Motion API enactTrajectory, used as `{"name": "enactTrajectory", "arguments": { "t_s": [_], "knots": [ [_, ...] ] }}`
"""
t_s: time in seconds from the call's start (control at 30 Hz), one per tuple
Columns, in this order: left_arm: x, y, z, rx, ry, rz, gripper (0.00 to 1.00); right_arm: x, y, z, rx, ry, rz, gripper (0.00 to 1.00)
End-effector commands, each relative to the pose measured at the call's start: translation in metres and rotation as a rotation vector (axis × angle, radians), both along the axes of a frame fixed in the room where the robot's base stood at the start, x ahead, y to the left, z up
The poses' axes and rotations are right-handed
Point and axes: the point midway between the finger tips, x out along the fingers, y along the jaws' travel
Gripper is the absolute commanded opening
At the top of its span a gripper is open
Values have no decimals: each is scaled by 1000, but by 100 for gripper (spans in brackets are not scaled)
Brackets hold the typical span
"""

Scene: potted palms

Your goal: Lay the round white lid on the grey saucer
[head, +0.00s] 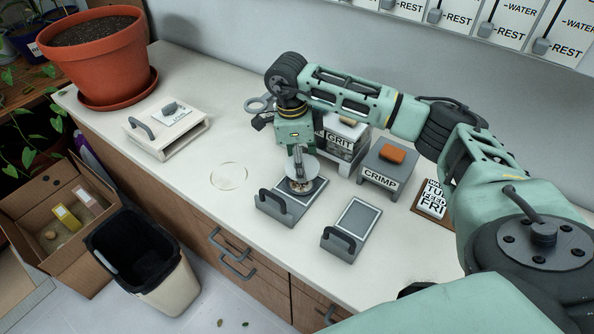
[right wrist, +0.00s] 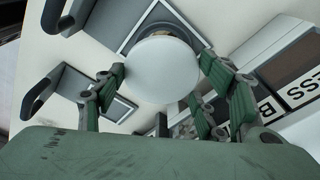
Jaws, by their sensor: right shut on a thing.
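My right gripper (head: 299,160) points down over the counter and is shut on the round white lid (head: 306,168). The lid is just above a small round container (head: 301,187) on a grey tray with a handle (head: 272,207). In the right wrist view the lid (right wrist: 168,70) sits between the fingers of the gripper (right wrist: 163,80) and hides most of the container (right wrist: 168,30). I cannot tell whether lid and container touch. I cannot make out a grey saucer. My left gripper is not in view.
A thin pale ring (head: 229,176) marks the counter (head: 215,128), left of the tray. Another handled grey tray (head: 352,228), a CRIMP box (head: 387,167), a GRIT box (head: 342,139) and a white handled box (head: 166,130) stand around. A red pot (head: 98,55) is back left.

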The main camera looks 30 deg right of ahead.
Motion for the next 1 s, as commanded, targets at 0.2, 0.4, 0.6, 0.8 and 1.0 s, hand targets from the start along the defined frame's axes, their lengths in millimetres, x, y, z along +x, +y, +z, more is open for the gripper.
{"name": "enactTrajectory", "arguments": {
  "t_s": [0.2, 0.4, 0.6, 0.8, 1.0],
  "knots": [
    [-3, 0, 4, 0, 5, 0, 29, 0, 0, -18, 1, -1, -1, 45],
    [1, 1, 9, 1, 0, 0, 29, 0, 1, -45, 1, 2, -1, 45],
    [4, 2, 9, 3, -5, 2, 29, 1, 0, -49, 0, -2, 0, 45],
    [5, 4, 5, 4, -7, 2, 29, 0, 0, -52, 0, -1, -1, 65],
    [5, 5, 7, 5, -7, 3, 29, 0, 0, -51, 0, -1, -1, 83]
  ]
}}
